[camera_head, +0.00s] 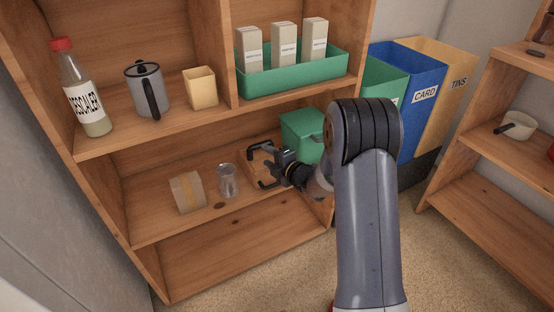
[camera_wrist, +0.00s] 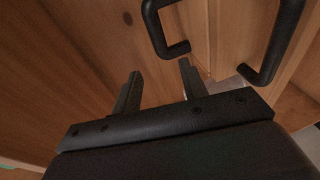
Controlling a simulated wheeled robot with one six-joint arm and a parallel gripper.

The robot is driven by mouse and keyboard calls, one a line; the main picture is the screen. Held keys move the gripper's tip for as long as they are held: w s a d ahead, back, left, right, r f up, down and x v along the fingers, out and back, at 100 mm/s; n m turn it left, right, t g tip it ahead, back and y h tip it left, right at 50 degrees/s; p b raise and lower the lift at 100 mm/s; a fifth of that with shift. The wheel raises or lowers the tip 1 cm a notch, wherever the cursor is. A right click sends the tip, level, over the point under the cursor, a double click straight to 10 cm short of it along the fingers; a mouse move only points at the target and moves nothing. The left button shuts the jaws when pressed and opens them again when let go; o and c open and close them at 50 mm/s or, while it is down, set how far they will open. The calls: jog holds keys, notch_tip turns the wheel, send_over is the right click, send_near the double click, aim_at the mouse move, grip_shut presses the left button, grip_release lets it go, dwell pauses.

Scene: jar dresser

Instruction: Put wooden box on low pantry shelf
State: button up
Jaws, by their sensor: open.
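The wooden box (camera_head: 263,167) is a small light-brown box with black bar handles on two opposite sides. In the head view it appears to rest on the right part of the shelf (camera_head: 150,215) below the green tray. In the wrist view the box (camera_wrist: 212,25) is cut off at the top, with a handle on each side. My gripper (camera_head: 279,164) is at the box's right side in the head view. Its two fingers show apart and empty in the wrist view (camera_wrist: 160,80), just short of the left handle. Contact cannot be told.
A clear jar (camera_head: 228,181) and a taped carton (camera_head: 187,192) stand left of the box. A green bin (camera_head: 303,136) stands behind it. The lowest shelf (camera_head: 245,252) looks empty. Another shelf unit (camera_head: 490,205) at right holds a pan (camera_head: 518,125).

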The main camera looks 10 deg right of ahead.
jog(key=v, duration=0.4)
jog(key=shift+o, duration=0.5)
